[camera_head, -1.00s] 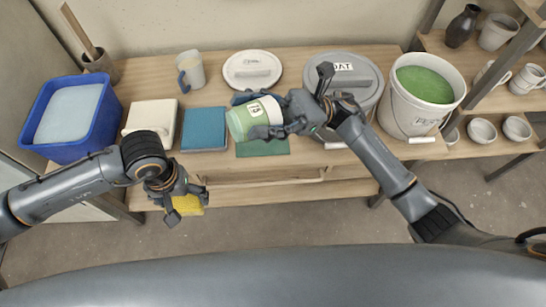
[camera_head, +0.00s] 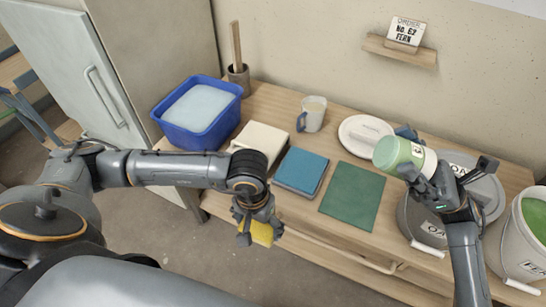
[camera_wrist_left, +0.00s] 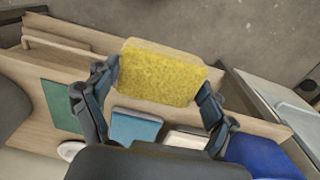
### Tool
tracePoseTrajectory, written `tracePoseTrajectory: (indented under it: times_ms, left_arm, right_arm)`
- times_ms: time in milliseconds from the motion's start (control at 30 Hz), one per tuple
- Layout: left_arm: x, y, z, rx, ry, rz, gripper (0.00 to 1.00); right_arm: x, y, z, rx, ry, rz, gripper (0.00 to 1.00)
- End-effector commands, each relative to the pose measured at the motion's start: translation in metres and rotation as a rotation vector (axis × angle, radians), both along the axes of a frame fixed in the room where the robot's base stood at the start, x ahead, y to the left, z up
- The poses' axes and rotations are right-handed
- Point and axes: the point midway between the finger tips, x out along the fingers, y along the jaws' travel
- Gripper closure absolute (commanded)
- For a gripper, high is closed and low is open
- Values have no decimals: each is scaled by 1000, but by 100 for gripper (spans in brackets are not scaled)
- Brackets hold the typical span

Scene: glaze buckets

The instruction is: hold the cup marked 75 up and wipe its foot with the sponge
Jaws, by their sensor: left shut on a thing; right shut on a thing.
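The pale green and white cup (camera_head: 392,154) is held in the air, tilted on its side, at the right of the head view. Its small label is turned mostly away, and the number is not readable now. My right gripper (camera_head: 416,178) is shut on the cup. My left gripper (camera_head: 257,218) is shut on the yellow sponge (camera_head: 262,234), in front of the table's front edge. The sponge also shows in the left wrist view (camera_wrist_left: 160,72), between the two fingers. Cup and sponge are well apart.
A blue tub (camera_head: 200,108), cream pad (camera_head: 262,140), blue pad (camera_head: 301,171), green mat (camera_head: 352,200), mug (camera_head: 313,114) and white lid (camera_head: 352,131) stand on the table. Grey bucket (camera_head: 412,222) and white bucket (camera_head: 512,258) stand right. A wall shelf (camera_head: 400,51) holds a card.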

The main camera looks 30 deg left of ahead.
Motion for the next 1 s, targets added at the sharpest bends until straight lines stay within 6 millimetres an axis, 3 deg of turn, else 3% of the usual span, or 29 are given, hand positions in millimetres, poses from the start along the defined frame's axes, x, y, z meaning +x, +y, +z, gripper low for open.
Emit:
tracePoseTrajectory:
  times_ms: [167, 400, 600, 700, 800, 1000]
  left_arm:
    - [20, -34, 51, -210, -73, 19, 38]
    - [48, -75, 173, -681, -221, 12, 38]
    - [53, -87, 270, -982, -312, -1, 38]
    - [51, -88, 301, -1065, -335, -4, 38]
    - [50, -89, 321, -1112, -348, -5, 38]
    - [51, -97, 327, -1138, -350, -4, 38]
  right_arm:
    - [0, 0, 1, 0, -1, 0, 83]
    - [0, 0, 0, 0, -1, 0, 83]
    - [0, 0, 0, 0, -1, 0, 83]
    - [0, 0, 0, 0, -1, 1, 83]
    - [0, 0, 0, 0, -1, 1, 83]
    - [0, 0, 0, 0, -1, 1, 83]
